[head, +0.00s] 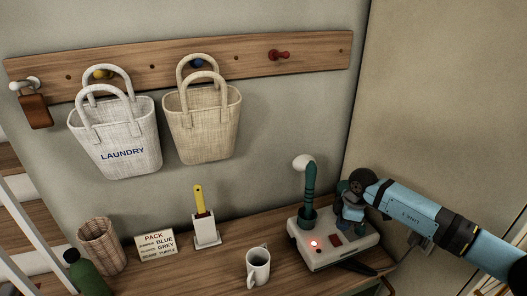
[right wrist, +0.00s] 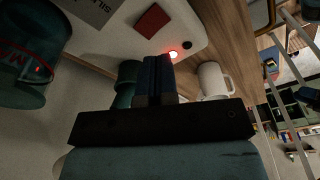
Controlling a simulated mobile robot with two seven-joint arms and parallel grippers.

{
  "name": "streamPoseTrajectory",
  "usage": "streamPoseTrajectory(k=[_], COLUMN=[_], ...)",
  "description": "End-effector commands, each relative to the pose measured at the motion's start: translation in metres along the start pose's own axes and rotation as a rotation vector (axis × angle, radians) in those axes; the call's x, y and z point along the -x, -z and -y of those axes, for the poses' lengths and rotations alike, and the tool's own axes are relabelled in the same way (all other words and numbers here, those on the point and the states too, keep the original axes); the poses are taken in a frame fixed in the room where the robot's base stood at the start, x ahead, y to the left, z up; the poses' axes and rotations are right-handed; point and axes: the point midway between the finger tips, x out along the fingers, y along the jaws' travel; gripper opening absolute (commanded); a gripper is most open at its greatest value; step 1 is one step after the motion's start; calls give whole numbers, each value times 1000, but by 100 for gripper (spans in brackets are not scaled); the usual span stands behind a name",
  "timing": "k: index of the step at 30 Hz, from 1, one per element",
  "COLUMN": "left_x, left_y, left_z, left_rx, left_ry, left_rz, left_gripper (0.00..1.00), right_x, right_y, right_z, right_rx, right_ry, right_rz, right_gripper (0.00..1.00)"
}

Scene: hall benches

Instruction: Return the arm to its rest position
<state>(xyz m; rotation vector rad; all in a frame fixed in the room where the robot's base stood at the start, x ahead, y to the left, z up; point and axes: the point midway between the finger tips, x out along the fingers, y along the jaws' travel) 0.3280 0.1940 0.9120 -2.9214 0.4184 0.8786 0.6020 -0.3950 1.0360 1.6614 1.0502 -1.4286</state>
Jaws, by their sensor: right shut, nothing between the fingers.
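My right arm (head: 420,215) comes in from the right in the head view. Its gripper (head: 347,212) is over the white control box (head: 315,254), beside the box's upright teal handle (head: 310,183). In the right wrist view the gripper's dark fingers (right wrist: 155,72) are shut together with nothing between them. The white box (right wrist: 110,20) shows behind them, with its red square (right wrist: 152,21) and lit red light (right wrist: 173,54). Whether the gripper touches the handle I cannot tell. My left gripper is not in view.
A white mug (head: 258,267) stands left of the box on the wooden bench (head: 225,268). Further left are a white holder (head: 206,231), a sign (head: 157,245), a wicker basket (head: 101,245) and a green bottle (head: 86,275). Two bags hang from the peg rail (head: 230,68).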

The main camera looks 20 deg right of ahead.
Motion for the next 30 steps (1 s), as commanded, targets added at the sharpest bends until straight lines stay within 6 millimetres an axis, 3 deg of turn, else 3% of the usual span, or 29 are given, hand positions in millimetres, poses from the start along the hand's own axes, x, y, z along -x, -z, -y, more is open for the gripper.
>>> streamPoseTrajectory(k=[2, 5, 8, 11, 12, 15, 18, 20, 23, 26, 30], left_x=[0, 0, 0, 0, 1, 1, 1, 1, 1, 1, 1], left_y=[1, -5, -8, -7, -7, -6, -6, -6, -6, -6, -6], left_z=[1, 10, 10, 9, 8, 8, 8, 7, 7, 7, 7], left_rx=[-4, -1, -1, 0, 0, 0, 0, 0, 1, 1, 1], left_ry=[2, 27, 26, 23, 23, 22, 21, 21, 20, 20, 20], left_rz=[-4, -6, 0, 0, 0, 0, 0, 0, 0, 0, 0], left_gripper=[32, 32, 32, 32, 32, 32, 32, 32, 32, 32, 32], right_x=[0, -14, -36, -51, -52, -42, -30, -26, -31, -53, -95], right_y=[0, 17, 55, 105, 126, 164, 180, 178, 161, 128, 80], right_z=[0, 18, 59, 115, 138, 183, 207, 214, 222, 234, 270], right_rx=[0, 62, 183, 305, 335, 328, 206, 89, -151, -395, -634], right_ry=[0, 39, 105, 144, 138, 49, -118, -238, -432, -566, -598], right_rz=[0, -83, -288, -604, -754, -1104, -1353, -1440, -1461, -1343, -1077], right_gripper=[0, 0, 0, 0, 0, 0, 0, 0, 0, 0, 0])
